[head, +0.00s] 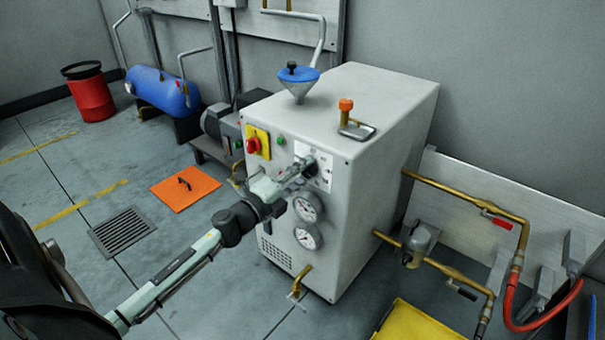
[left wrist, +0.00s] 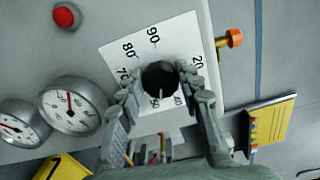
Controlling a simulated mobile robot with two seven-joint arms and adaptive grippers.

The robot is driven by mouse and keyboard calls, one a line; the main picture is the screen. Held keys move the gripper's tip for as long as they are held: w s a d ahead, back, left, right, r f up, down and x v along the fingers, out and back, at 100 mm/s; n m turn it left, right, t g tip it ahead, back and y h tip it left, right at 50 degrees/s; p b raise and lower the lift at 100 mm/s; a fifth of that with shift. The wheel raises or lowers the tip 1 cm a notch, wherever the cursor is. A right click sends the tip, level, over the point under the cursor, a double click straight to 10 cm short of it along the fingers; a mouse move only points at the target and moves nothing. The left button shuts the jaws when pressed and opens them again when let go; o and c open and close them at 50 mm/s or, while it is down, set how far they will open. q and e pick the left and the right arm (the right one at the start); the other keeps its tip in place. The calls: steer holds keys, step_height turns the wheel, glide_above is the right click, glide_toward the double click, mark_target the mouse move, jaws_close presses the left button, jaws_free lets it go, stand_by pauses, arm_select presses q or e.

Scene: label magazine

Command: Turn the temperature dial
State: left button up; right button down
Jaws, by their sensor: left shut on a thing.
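The temperature dial is a dark round knob (left wrist: 158,76) on a white plate (left wrist: 120,52) with numbers around it; 90, 80, 70 and 20 can be read. The plate is on the front of a pale grey cabinet (head: 375,120), and part of it shows in the head view (head: 326,175). My left gripper (head: 306,164) is shut on the knob, with one finger on each side in the left wrist view (left wrist: 159,90). The fingers hide part of the scale, and I cannot tell the exact setting. My right gripper is not in view.
Two round gauges (head: 308,207) (head: 307,238) sit just below the dial. A yellow switch box with a red knob (head: 254,145) is to its left. Brass pipes (head: 455,187) run out at the right. A brass tap (head: 300,281) sticks out low on the front.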

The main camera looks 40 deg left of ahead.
arm_select(q)
steer(key=shift+m, duration=0.8)
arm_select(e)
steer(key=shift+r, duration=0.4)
arm_select(q)
steer(key=o, duration=1.2)
steer(key=shift+c, duration=0.2)
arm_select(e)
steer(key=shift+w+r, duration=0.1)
arm_select(q)
steer(key=s, duration=1.2)
steer(key=shift+a, duration=0.4)
